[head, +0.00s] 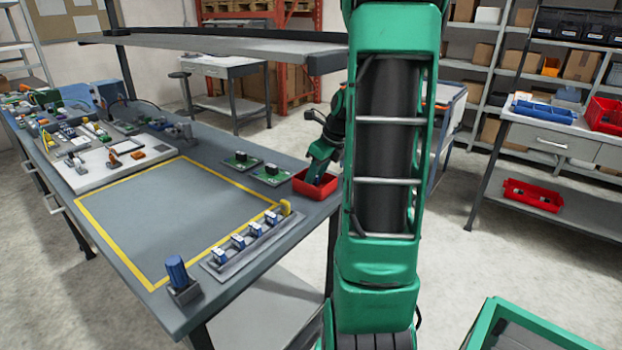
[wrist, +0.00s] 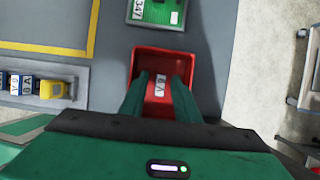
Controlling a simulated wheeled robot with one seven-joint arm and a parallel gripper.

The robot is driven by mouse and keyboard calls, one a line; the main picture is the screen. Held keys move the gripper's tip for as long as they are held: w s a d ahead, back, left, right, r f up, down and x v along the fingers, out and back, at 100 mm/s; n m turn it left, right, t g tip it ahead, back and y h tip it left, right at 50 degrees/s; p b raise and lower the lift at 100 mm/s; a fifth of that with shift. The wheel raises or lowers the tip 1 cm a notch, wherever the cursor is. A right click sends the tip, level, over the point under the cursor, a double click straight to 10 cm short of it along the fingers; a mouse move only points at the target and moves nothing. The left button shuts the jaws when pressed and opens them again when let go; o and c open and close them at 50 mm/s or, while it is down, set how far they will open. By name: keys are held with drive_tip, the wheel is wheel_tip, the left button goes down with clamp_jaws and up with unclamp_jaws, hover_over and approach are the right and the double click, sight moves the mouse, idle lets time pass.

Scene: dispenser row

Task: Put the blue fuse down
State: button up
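My gripper (wrist: 161,75) points down into a small red bin (wrist: 138,60). Its two fingers stand apart, with red showing between them. A small piece with a white label (wrist: 160,86) shows between the fingers, clear of both; its body colour is hard to tell. In the head view my gripper (head: 320,172) reaches into the same red bin (head: 301,187) at the bench's right edge, and its fingertips are hidden. Several blue and white pieces (head: 238,242) and a yellow one (head: 285,207) sit in a grey row; I cannot tell which is the blue fuse.
The grey bench (head: 165,215) has a bare area framed by yellow tape. A blue cylinder (head: 177,272) stands in a holder at the front corner. A shelf (head: 215,42) overhangs the bench.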

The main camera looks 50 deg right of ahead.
drive_tip(key=v, duration=1.1)
drive_tip(key=s+a+f+n+g, duration=0.2)
drive_tip(key=s+a+n, duration=0.7)
drive_tip(key=n, duration=0.5)
drive_tip(key=s+a+f+n+g, duration=0.2)
drive_tip(key=s+a+f+n, duration=0.3)
drive_tip(key=s+a+n, duration=0.4)
drive_tip(key=a+n, duration=0.3)
drive_tip(key=n, duration=0.2)
drive_tip(key=shift+n+g, duration=0.3)
drive_tip(key=shift+a+f, duration=0.1)
drive_tip(key=shift+f, duration=0.05)
